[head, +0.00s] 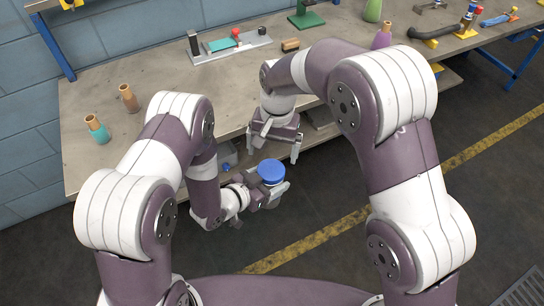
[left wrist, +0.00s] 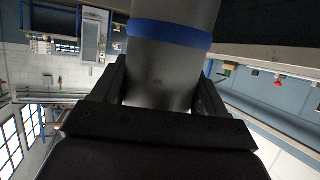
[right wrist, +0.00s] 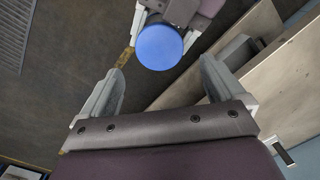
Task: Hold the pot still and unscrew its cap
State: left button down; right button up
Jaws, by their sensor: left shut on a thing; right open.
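The pot's blue cap (head: 271,171) faces up in the head view, beyond the table's front edge. It also shows as a blue disc in the right wrist view (right wrist: 159,47). In the left wrist view the pot's grey body (left wrist: 165,75) stands between my left fingers, with a blue band (left wrist: 170,33) around it. My left gripper (head: 273,188) is shut on the pot and holds it in the air. My right gripper (head: 275,148) is open and empty above and behind the pot; the cap lies ahead of its fingertips (right wrist: 160,85), apart from them.
The workbench (head: 150,150) runs behind my grippers. On it stand two wooden-topped bobbins at the left, one brown (head: 129,98) and one teal (head: 97,128), and a grey fixture (head: 230,46) with a red knob. The floor in front of the bench is clear.

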aim_at(271, 169)
jog(key=shift+r+m, duration=0.5)
jog(key=shift+r, duration=0.15)
jog(key=f, duration=0.7)
jog(key=shift+s+a+f, duration=0.15)
jog(key=shift+s+f, duration=0.1)
jog(key=shift+f, duration=0.15)
jog(key=shift+c, duration=0.3)
jog(key=c, duration=1)
jog(key=shift+n, duration=1.1)
jog(key=o, duration=1.1)
jog(key=shift+o, duration=0.2)
